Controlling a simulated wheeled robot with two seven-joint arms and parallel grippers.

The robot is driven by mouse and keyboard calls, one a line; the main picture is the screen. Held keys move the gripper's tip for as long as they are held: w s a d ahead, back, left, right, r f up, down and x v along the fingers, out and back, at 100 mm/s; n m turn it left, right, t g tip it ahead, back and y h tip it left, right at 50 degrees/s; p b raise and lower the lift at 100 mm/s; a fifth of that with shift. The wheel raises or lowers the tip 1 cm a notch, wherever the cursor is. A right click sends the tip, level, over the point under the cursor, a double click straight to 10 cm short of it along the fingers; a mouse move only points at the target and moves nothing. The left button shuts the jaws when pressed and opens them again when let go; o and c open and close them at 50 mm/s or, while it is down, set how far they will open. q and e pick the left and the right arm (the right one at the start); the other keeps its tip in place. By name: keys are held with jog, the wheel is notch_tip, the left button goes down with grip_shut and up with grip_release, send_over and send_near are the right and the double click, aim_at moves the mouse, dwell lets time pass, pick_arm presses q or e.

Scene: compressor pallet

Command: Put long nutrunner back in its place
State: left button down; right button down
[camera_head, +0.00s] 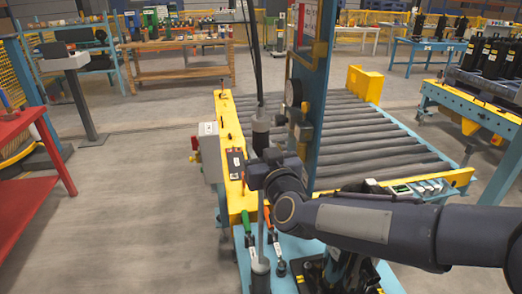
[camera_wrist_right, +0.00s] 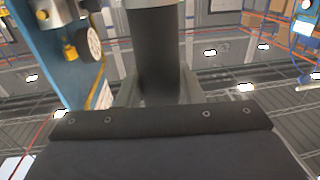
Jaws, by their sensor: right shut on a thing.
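The long nutrunner (camera_head: 261,130) is a dark grey upright tool hanging below a black hose, with a thin pale shaft running down. My right gripper (camera_head: 257,178) is shut on it, at the body's lower part. In the right wrist view its dark cylinder (camera_wrist_right: 155,50) stands between the fingers (camera_wrist_right: 160,90). The shaft's lower end is at a dark round holder (camera_head: 260,268) on the blue shelf; I cannot tell whether it is inside or just above. A shorter tool with an orange-red handle (camera_head: 270,221) stands beside it. My left gripper is not in view.
A blue post (camera_head: 318,110) with a gauge stands close right of the nutrunner. The yellow frame rail (camera_head: 229,115) and roller conveyor (camera_head: 365,140) lie behind. A green-handled tool (camera_head: 247,222) is close by on the left. Open floor (camera_head: 140,210) lies further left.

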jog(key=c, duration=0.9)
grip_release()
jog(key=shift+f, duration=0.45)
jog(key=v, duration=0.7)
jog(key=shift+s+r+b, duration=0.3)
jog(key=shift+s+b, duration=0.1)
jog(key=shift+d, duration=0.15)
jog(key=s+d+f+m+g+p, duration=0.1)
jog(key=s+d+f+g, duration=0.3)
jog(key=s+d, duration=0.2)
jog(key=s+d+f+m+g+h+p, duration=0.1)
jog(key=s+d+f+m+g, duration=0.1)
jog(key=s+d, duration=0.4)
jog(key=s+d+f+m+g+p, duration=0.1)
jog(key=s+d+f+g, duration=0.4)
jog(key=s, duration=0.7)
notch_tip(320, 180, down, 2)
jog(key=shift+d+f+m+g+h+p, duration=0.1)
jog(key=shift+d+m+g+h+p, duration=0.3)
jog(key=shift+m, duration=0.3)
